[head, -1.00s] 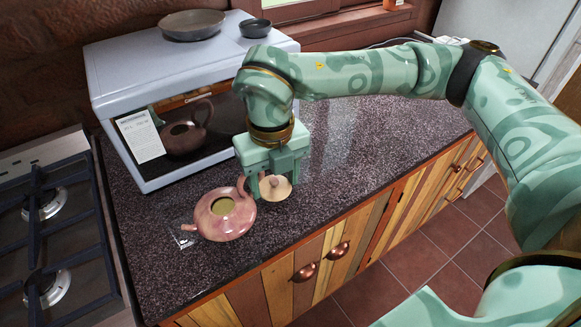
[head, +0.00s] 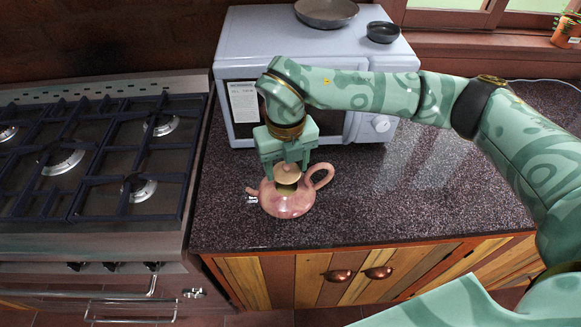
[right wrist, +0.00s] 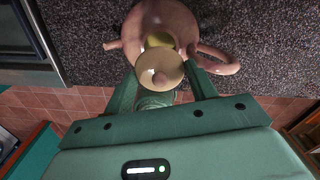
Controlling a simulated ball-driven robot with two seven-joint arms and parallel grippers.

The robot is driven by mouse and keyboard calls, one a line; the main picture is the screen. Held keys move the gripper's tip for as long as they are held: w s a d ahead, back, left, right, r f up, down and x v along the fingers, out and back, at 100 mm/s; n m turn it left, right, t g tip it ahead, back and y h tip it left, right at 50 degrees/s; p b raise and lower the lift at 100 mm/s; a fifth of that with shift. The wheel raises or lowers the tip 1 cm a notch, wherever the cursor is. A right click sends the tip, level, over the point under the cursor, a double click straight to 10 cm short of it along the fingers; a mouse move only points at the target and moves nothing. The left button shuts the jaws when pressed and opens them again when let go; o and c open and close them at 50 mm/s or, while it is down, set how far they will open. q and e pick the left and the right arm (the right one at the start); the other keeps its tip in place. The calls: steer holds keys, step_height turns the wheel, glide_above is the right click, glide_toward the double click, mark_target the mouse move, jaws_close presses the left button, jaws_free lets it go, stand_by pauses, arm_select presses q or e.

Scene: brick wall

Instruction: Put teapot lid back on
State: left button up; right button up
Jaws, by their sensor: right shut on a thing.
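The pink teapot (head: 288,205) stands upright on the dark speckled counter, spout to the left and handle to the right in the head view. In the right wrist view the teapot (right wrist: 130,25) shows an open top with a yellowish inside. The pale round lid (head: 287,171) with a small knob is held over the teapot's opening; it also shows in the right wrist view (right wrist: 172,68). The lid covers only part of the opening there, so the two look offset. My right gripper (head: 286,168) is shut on the lid. My left gripper is not in view.
A pale blue microwave (head: 270,30) stands behind the teapot, with a pan (head: 326,12) and a small dark bowl (head: 383,32) on top. A gas stove (head: 90,160) is at the left. Bare counter (head: 420,200) lies to the right.

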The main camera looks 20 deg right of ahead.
mark_target(287, 171)
steer(key=shift+w+d+n, duration=0.1)
steer(key=shift+w+n, duration=0.2)
steer(key=shift+w, duration=0.15)
steer(key=shift+f+b, duration=0.4)
steer(key=shift+f, duration=0.05)
steer(key=shift+f+b, duration=1)
steer(key=shift+f, duration=0.15)
steer(key=shift+r+p, duration=0.1)
steer(key=shift+p, duration=0.2)
steer(key=shift+s, duration=0.1)
steer(key=shift+f, duration=0.7)
steer(key=shift+f, duration=0.1)
steer(key=shift+d+f, duration=0.1)
steer(key=shift+f, duration=0.2)
